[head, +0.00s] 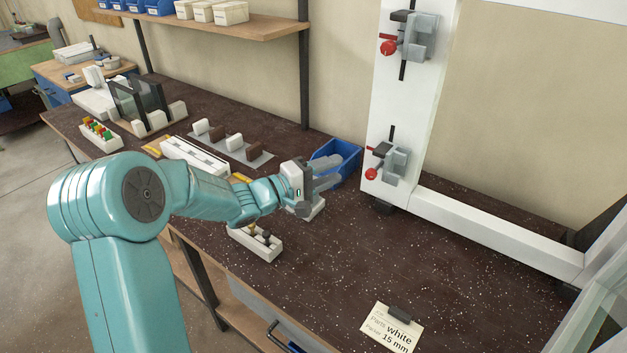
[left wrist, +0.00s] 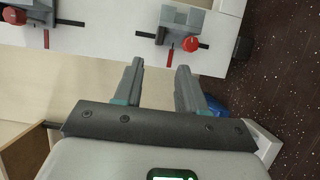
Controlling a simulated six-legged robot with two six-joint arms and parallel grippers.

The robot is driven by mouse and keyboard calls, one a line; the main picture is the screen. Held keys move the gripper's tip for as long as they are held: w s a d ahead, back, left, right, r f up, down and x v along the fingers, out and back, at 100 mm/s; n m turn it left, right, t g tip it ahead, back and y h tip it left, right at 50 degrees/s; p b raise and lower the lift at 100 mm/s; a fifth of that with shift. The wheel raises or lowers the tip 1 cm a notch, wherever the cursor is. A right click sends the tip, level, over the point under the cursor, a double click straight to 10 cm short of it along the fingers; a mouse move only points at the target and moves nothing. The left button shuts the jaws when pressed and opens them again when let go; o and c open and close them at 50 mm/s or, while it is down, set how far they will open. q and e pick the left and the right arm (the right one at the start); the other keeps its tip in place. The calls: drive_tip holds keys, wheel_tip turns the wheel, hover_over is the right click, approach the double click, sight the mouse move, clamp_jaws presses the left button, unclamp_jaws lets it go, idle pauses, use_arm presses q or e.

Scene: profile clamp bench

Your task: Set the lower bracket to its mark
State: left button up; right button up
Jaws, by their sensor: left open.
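The lower bracket (head: 396,165) is a grey clamp with a red knob (head: 371,173), low on the white upright (head: 375,105). It also shows in the left wrist view (left wrist: 180,22), beyond my fingertips. A thin black strip (head: 391,133) runs above it on the upright. A small red bar (head: 381,148) sits beside it; I cannot tell whether this is the mark. My left gripper (head: 337,173) is open and empty, left of the bracket and apart from it. In the left wrist view the gripper (left wrist: 160,67) points toward the upright. My right gripper is not in view.
An upper bracket (head: 418,38) sits higher on the upright. A blue bin (head: 340,150) stands just behind my left fingers. A white tray (head: 257,243) of small parts lies in front of the arm. A paper card (head: 390,333) lies near the front. The dark bench right of centre is mostly clear.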

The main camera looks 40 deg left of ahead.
use_arm(q)
drive_tip(key=v, duration=0.4)
drive_tip(key=shift+s+a, duration=0.1)
drive_tip(key=shift+s, duration=0.15)
idle(0.3)
